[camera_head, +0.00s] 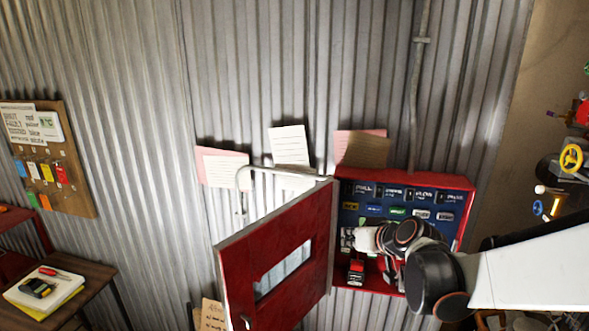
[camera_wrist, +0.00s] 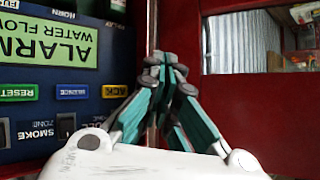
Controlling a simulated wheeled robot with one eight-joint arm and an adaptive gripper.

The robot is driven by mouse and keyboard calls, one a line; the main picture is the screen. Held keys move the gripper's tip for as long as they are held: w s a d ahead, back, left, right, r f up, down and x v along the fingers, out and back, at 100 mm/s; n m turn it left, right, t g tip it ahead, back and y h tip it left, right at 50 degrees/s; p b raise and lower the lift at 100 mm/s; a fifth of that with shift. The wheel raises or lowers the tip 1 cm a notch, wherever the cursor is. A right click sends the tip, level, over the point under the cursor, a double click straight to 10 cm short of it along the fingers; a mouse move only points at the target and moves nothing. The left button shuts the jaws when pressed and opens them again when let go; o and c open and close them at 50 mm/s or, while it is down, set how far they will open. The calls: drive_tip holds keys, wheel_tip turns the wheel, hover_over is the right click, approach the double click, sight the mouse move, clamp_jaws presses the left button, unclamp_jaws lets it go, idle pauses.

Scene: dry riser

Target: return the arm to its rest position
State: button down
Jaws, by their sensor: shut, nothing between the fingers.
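My gripper (camera_wrist: 165,68) is shut and empty in the wrist view, its teal fingers meeting at the tips. It is in front of the open red alarm cabinet, near the edge where the blue panel (camera_wrist: 65,85) meets the red door (camera_wrist: 240,100). I cannot tell whether the fingertips touch anything. In the head view my white arm reaches in from the right, and its wrist covers the lower right of the panel (camera_head: 375,211). The fingers are mostly hidden there. The red door (camera_head: 285,250) stands open to the left, with a window in it.
A side table (camera_head: 92,290) with papers and tools is at lower left. A tag board (camera_head: 75,190) and paper sheets (camera_head: 289,146) are on the corrugated wall. A vertical pipe (camera_head: 416,100) runs above the cabinet (camera_head: 464,215). Valves with a yellow handwheel (camera_head: 571,158) are at right.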

drive_tip(key=s+f+g+h+b, duration=0.1)
drive_tip(key=s+f+b, duration=0.3)
drive_tip(key=s, duration=0.5)
drive_tip(key=s+f+g+h+b, duration=0.1)
drive_tip(key=s+f+b, duration=0.4)
drive_tip(key=s, duration=0.4)
drive_tip(key=s+d+f+m+g+h+b, duration=0.1)
drive_tip(key=s+f+b, duration=0.4)
drive_tip(key=s, duration=0.4)
drive_tip(key=shift+s+g+h, duration=0.35)
drive_tip(key=shift+g+h, duration=0.05)
